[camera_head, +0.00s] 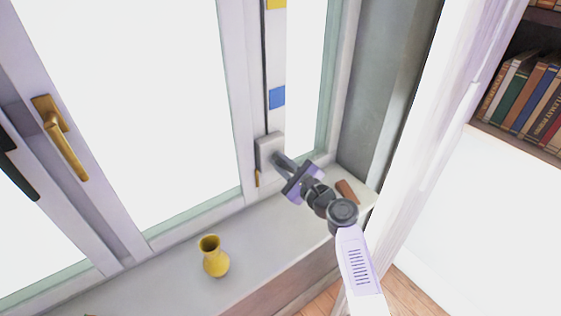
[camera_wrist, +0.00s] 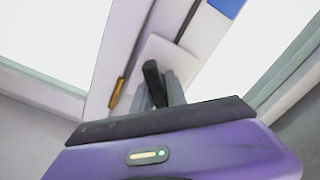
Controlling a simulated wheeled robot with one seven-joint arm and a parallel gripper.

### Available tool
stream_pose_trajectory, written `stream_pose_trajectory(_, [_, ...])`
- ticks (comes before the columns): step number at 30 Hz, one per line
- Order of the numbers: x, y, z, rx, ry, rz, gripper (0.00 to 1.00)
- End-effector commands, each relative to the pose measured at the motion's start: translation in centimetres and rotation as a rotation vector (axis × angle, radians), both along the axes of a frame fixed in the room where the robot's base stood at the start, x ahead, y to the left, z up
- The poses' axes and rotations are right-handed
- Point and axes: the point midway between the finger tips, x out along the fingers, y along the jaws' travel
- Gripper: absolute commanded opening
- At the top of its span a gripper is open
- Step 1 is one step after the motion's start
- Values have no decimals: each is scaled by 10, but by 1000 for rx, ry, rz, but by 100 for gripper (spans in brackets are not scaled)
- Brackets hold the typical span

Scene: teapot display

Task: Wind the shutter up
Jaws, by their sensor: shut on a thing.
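A pale winder box (camera_head: 266,147) is fixed low on the window frame, and its plate also shows in the wrist view (camera_wrist: 158,52). A dark crank handle (camera_wrist: 151,78) sticks out from it in the wrist view. My gripper (camera_head: 279,160) reaches the front of the box from the lower right. In the wrist view my gripper's grey fingers (camera_wrist: 165,88) are closed around the crank handle. The head view mostly hides the handle behind the fingers. No shutter slats can be made out against the bright panes.
A pale strip with a blue square (camera_head: 277,97) and a yellow square (camera_head: 275,4) runs above the box. A yellow vase (camera_head: 214,257) stands on the sill, left of my arm. A brown object (camera_head: 347,192) lies right of my gripper. A brass window handle (camera_head: 62,138) is at left.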

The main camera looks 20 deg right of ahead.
Motion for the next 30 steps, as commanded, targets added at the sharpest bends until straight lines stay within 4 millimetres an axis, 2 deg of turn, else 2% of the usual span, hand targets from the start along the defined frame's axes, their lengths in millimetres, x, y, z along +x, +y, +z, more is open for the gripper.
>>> stream_pose_trajectory(1, [-1,-1,-2,-1,3,0,0])
stream_pose_trajectory(2, [-1,-1,-2,-1,3,0,24])
stream_pose_trajectory(4, [0,0,-2,-1,3,-1,38])
stream_pose_trajectory(16, [-5,-2,-2,-2,2,-1,39])
stream_pose_trajectory(30, [-67,-23,-2,-2,2,-2,39])
